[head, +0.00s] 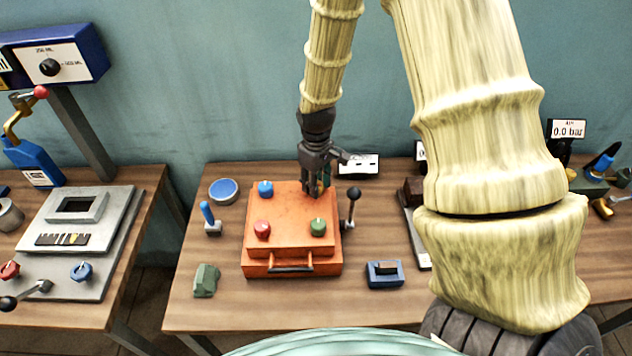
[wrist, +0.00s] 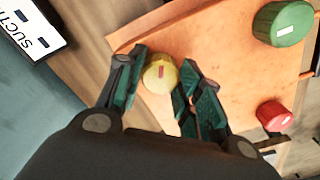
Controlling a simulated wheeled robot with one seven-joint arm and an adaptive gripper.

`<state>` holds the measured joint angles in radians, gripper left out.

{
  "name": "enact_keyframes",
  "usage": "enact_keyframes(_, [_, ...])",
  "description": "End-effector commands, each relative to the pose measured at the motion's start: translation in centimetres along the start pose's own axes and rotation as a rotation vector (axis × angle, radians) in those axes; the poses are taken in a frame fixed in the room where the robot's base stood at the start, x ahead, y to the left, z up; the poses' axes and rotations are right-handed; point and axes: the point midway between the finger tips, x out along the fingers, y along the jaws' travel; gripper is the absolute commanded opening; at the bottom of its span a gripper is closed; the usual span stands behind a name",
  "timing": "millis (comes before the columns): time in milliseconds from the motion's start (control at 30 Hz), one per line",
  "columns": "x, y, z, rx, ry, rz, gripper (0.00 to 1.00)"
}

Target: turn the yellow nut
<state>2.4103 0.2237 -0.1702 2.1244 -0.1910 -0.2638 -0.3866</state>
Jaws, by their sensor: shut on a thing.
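The yellow nut (wrist: 160,73) sits on the orange box (head: 275,215), at its far right corner in the head view, where my gripper mostly hides it. In the wrist view it is round, with a small reddish mark on top. My gripper (head: 314,190) points down at that corner. In the wrist view its two fingers (wrist: 160,95) stand on either side of the nut, shut on it. The nut seems still seated on the box.
A blue nut (head: 265,188), a red nut (head: 262,229) and a green nut (head: 318,227) are on the same box top. A black-knobbed lever (head: 352,195) stands close to the right of the box. A label card (head: 358,164) lies behind.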

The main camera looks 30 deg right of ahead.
Motion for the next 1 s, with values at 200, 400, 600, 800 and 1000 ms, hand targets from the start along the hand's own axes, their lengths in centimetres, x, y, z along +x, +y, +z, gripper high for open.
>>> enact_keyframes(200, [0.18, -0.07, 0.19, 0.012, -0.004, -0.002, 0.12])
enact_keyframes(400, [0.17, -0.06, 0.19, 0.011, -0.004, -0.002, 0.12])
enact_keyframes(600, [0.12, -0.04, 0.13, 0.011, -0.003, -0.001, 0.58])
enact_keyframes(800, [0.05, -0.03, 0.05, 0.01, -0.001, -0.001, 0.58])
enact_keyframes(1000, [-0.52, 0.0, -0.03, 0.009, 0.001, 0.0, 0.58])
